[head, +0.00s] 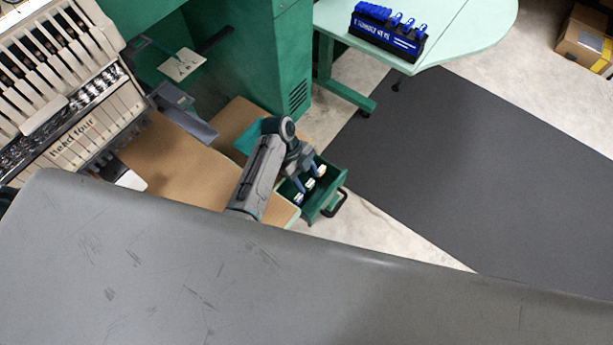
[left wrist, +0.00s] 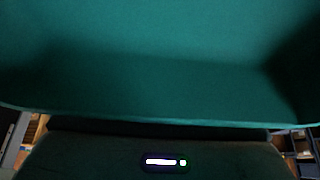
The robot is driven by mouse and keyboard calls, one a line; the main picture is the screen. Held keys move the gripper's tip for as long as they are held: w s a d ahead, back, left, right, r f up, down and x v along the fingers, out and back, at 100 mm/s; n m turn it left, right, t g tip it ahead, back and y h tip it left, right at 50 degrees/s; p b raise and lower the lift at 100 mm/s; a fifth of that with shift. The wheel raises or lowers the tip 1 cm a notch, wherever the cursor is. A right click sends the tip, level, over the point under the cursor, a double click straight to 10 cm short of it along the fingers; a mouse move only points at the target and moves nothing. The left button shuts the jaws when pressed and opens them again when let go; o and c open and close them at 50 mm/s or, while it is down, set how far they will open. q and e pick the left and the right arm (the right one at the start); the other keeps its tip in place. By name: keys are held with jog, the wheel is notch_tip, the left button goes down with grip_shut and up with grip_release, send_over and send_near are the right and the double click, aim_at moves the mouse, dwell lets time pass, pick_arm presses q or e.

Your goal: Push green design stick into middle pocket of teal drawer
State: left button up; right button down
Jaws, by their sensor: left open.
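The teal drawer (head: 330,203) is pulled out in the head view, its dark handle facing right. Small pale pieces (head: 310,184) show in a row inside it, partly behind my gripper. I cannot tell which is the green design stick, or which pocket each is in. My left gripper (head: 307,181) is open, with its fingers pointing down over the drawer. I cannot tell whether they touch anything. In the left wrist view a teal surface (left wrist: 160,75) fills most of the picture, and no fingers or stick can be made out. My right gripper is not in view.
A tan board (head: 175,160) lies left of my arm, beside the embroidery machine (head: 65,90). A green cabinet (head: 255,60) rises behind. A pale green table (head: 455,35) holds a blue rack (head: 387,38). A dark mat (head: 480,150) covers the open floor right of the drawer.

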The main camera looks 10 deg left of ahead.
pick_arm(q)
jog(key=b+v, duration=0.1)
jog(key=v, duration=0.9)
jog(key=shift+b, duration=0.4)
jog(key=shift+a+r, duration=0.2)
jog(key=shift+r, duration=0.15)
jog(key=shift+d, duration=0.1)
